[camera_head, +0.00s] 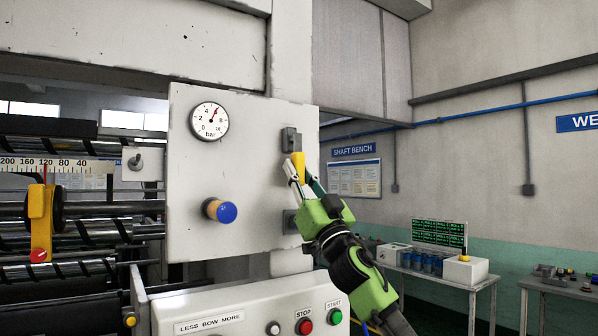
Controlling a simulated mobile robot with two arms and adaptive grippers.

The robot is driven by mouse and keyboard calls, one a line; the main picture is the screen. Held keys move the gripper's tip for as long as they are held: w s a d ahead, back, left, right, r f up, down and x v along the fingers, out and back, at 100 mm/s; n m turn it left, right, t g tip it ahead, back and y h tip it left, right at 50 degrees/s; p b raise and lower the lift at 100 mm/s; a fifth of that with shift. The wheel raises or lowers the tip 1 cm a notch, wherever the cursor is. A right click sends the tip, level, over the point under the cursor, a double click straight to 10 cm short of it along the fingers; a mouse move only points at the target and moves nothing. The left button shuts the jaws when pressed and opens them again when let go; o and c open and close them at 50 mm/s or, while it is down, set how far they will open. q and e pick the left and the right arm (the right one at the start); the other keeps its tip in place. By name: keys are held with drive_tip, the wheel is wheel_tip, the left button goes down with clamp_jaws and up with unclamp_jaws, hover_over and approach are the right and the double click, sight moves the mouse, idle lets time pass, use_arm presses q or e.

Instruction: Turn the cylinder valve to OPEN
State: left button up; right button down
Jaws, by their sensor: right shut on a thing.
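The cylinder valve (291,140) is a dark grey block on the right side of the pale machine panel. Its yellow handle (299,163) hangs below the block, roughly upright. My right gripper (303,180), with a green body, comes up from the lower right and is shut on the yellow handle, its fingers around the lower part. The handle's lower end is hidden by the fingers. I cannot read any OPEN marking at the valve. My left gripper is not in view.
A pressure gauge (209,121) and a blue knob (221,211) are on the same panel (250,150). Below, a sloped console (240,310) has STOP (304,326) and START (334,316) buttons. Rollers (80,235) fill the left. A bench (440,275) stands back right.

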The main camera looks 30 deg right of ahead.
drive_tip(key=shift+r, duration=0.15)
drive_tip(key=c, duration=1.9)
unclamp_jaws()
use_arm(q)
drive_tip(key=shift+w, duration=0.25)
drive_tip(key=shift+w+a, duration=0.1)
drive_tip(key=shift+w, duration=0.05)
use_arm(e)
drive_tip(key=shift+s+f, duration=0.35)
drive_tip(key=shift+f, duration=0.25)
drive_tip(key=v, duration=1)
drive_tip(key=shift+s+f, duration=0.2)
drive_tip(key=shift+s, duration=0.2)
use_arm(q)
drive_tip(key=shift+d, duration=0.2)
